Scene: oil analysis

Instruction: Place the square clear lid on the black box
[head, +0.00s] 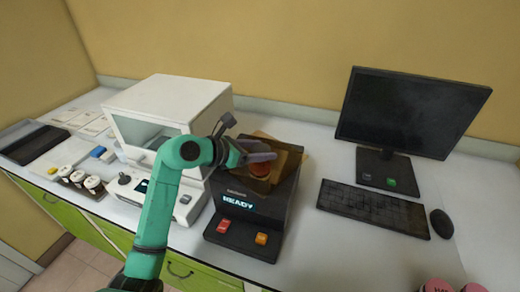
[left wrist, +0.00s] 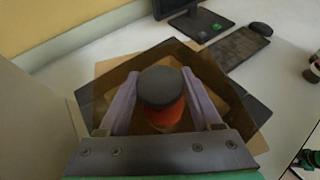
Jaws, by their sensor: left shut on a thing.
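The black box (head: 240,222) stands on the counter, with a lit "READY" display and a red and an orange button on its front. The square clear lid (head: 291,156) looks brownish and see-through. It is over the box's back part and shows in the left wrist view (left wrist: 240,123), turned relative to the tan surface below. My left gripper (head: 262,158) is shut on the lid's red knob with a dark top (left wrist: 162,88), one finger on each side. I cannot tell whether the lid touches the box.
A white machine (head: 170,100) stands close left of the box. A monitor (head: 405,115), keyboard (head: 372,207) and mouse (head: 441,223) are at the right. Small jars (head: 92,184) and a dark tray (head: 32,142) are at the left. The counter's front right is mostly clear.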

